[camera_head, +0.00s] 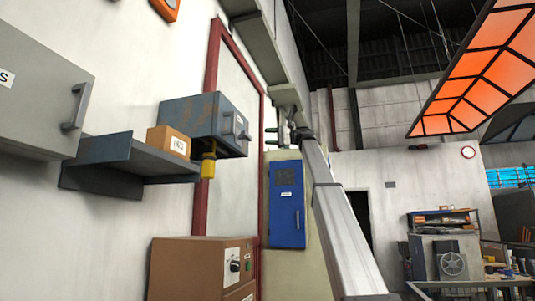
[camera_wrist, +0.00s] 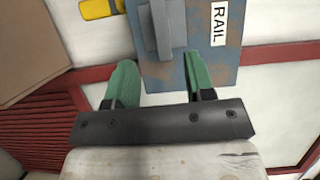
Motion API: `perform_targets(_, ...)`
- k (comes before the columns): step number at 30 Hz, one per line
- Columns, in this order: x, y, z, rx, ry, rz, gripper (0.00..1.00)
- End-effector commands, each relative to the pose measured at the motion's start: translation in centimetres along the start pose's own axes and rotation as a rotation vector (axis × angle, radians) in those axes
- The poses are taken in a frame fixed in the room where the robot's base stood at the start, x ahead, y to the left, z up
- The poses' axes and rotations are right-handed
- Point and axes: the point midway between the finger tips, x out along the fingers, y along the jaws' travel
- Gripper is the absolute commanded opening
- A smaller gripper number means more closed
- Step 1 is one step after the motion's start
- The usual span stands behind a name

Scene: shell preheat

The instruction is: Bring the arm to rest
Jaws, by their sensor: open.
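My gripper (camera_wrist: 159,70) is open in the wrist view, its two green fingers apart with nothing held between them. Beyond the fingertips is a blue-grey, rust-stained box (camera_wrist: 185,70) marked RAIL, with a grey bar handle (camera_wrist: 161,30). The handle lies in line with the gap between the fingers; I cannot tell how far apart they are. In the head view the same box (camera_head: 200,115) is on the wall at the left centre. My arm (camera_head: 340,220) rises to the right of it.
A shelf (camera_head: 105,155) with an orange-brown box (camera_head: 169,141) and a grey cabinet (camera_head: 35,95) are at the left. A yellow object (camera_head: 208,165) hangs under the blue-grey box. A brown unit (camera_head: 187,268) stands below, and a blue cabinet (camera_head: 286,215) is behind my arm.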

Motion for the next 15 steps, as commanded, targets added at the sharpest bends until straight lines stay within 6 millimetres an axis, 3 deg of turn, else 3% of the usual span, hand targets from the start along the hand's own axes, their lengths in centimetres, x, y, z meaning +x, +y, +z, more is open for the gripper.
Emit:
perform_targets(6, 0.0, 0.0, 0.0, 0.0, 0.0, 0.0, 0.49)
perform_targets(9, 0.0, 1.1, -0.3, 0.004, 0.008, 0.005, 0.49)
perform_targets(11, 0.1, 2.8, -0.9, 0.01, 0.02, 0.013, 0.49)
perform_targets(14, 0.1, 7.5, -2.3, 0.023, 0.057, 0.038, 0.49)
perform_targets(15, 0.1, 9.9, -3.0, 0.03, 0.075, 0.051, 0.49)
